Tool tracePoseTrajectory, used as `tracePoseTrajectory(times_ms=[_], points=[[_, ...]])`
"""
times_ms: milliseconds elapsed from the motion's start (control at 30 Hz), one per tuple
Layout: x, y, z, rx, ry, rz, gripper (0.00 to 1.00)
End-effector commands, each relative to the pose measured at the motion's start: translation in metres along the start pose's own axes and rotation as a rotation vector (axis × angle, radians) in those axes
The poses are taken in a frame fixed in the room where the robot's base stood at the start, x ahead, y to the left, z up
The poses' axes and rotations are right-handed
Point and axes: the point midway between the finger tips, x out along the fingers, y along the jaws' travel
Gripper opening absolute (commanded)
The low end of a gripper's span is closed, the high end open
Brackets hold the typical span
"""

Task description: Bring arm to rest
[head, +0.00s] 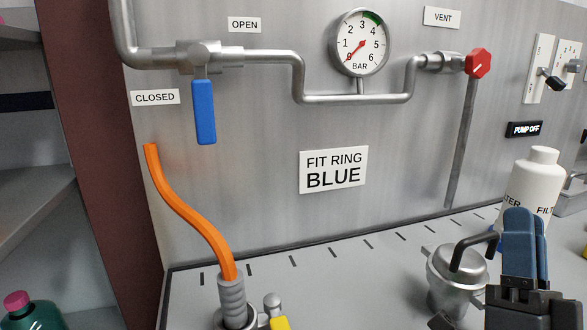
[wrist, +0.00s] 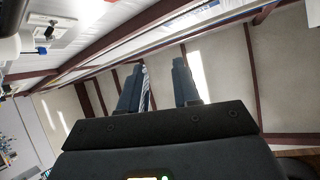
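My gripper (head: 522,222) is at the lower right of the head view, fingers pointing up, in front of the white filter bottle and beside the metal lidded pot. In the wrist view my gripper (wrist: 156,75) shows two blue-grey fingers standing apart with a gap between them. Nothing is held in the gap; a thin striped thing (wrist: 147,88) shows beside the left finger, and I cannot tell what it is. The wrist view looks toward the room's walls and beams, with no worktop close to the fingertips.
A metal pot (head: 447,283) with a bent handle stands close left of my gripper. A white bottle (head: 540,172) is behind it. An orange hose (head: 190,213) rises from a grey fitting. A blue valve lever (head: 204,112) hangs down from the pipe. The worktop's middle (head: 350,280) is clear.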

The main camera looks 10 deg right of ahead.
Motion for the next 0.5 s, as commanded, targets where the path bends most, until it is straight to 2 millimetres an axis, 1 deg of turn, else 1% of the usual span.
tracePoseTrajectory(times_ms=[33,267,467,500], points=[[-0.022,0.004,0.002,-0.040,-0.062,-0.002,0.32],[-0.100,0.007,0.005,-0.182,-0.304,-0.011,0.32],[-0.171,0.008,-0.002,-0.295,-0.523,-0.006,0.32],[-0.187,0.007,-0.005,-0.318,-0.573,-0.002,0.32]])
